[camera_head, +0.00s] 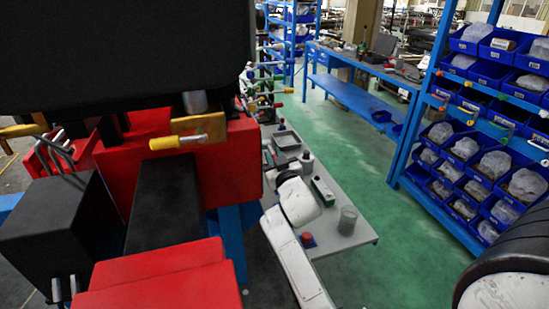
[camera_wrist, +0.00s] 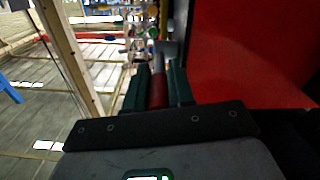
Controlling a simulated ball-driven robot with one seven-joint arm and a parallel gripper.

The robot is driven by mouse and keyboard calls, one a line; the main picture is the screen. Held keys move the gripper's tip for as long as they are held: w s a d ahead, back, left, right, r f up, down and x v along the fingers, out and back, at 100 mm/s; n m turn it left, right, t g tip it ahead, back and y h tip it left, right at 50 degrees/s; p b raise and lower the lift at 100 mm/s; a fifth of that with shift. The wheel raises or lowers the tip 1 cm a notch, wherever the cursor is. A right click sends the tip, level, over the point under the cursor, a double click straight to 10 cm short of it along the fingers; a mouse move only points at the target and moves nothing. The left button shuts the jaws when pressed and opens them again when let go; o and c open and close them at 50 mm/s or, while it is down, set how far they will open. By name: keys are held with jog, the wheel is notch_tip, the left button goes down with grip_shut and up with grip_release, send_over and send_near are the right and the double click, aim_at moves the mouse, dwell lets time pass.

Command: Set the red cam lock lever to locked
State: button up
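A red cylindrical handle (camera_wrist: 158,92), which looks like the red cam lock lever, is in the middle of the wrist view. It points toward the palm, and a grey metal part (camera_wrist: 166,48) shows just beyond it. My gripper (camera_wrist: 159,78) has one dark green finger on each side of the handle, and the handle fills the gap between them. In the head view my white arm reaches up behind the red machine block (camera_head: 228,165). The gripper and the held handle are hidden there. I cannot read the lever's setting.
A large red panel (camera_wrist: 245,50) stands close to the right of my gripper. A yellow-handled lever (camera_head: 178,142) sits on the red machine. A grey table (camera_head: 345,232) with small items stands beside my arm. Blue bin shelves (camera_head: 425,170) are at right; green floor (camera_head: 360,185) between is clear.

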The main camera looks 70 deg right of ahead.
grip_shut()
jog(key=shift+f+b, duration=0.15)
jog(key=shift+b, duration=0.2)
jog(key=f+b, duration=0.1)
jog(key=b, duration=0.2)
jog(key=shift+t, duration=0.3)
jog(key=f+t+h+b, duration=0.1)
jog(key=b, duration=0.6)
jog(key=f+t+h+b, duration=0.1)
jog(key=b, duration=0.6)
jog(key=t+h+b, duration=0.1)
jog(key=b, duration=0.5)
jog(key=shift+w+d+f+h+b, duration=0.25)
jog(key=shift+d+f+h+b, duration=0.05)
jog(key=shift+f+h+b, duration=0.1)
jog(key=shift+h+b, duration=0.3)
jog(key=shift+b, duration=0.45)
jog(key=shift+w+t+b, duration=0.1)
jog(key=shift+t+b, duration=0.2)
jog(key=shift+b, duration=0.2)
